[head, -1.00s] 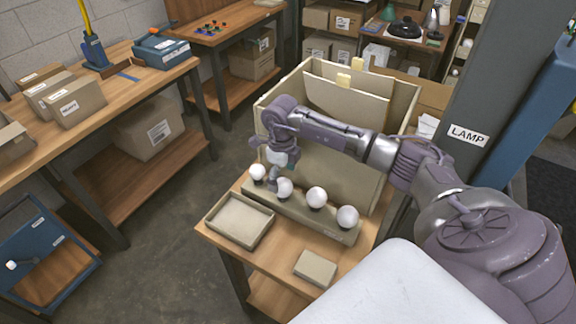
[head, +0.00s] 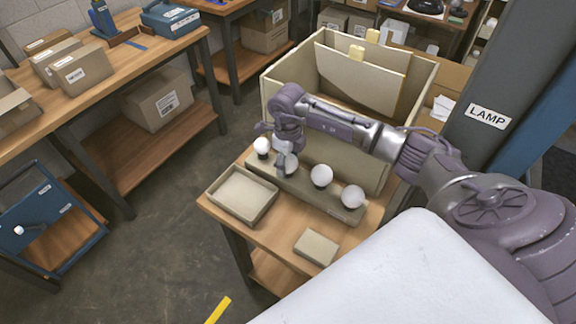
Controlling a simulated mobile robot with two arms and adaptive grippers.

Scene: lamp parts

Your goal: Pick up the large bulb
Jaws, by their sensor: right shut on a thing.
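Several white round bulbs stand in a row in a long tan holder (head: 318,197) on the small wooden table. My right gripper (head: 283,160) points down at the second bulb from the left (head: 292,164), which I take as the large bulb. It is shut on this bulb, and its fingers hide the bulb's left side. The bulb still appears to be at its place in the holder. The left-end bulb (head: 262,146) stands close beside the gripper; two others (head: 321,176) stand to the right. My left gripper is not in view.
A shallow empty tray (head: 243,215) and a small tan box (head: 316,247) lie on the table (head: 283,257) in front of the holder. A large open box (head: 277,105) stands behind it, under my right arm. A LAMP-labelled post (head: 487,117) rises at right.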

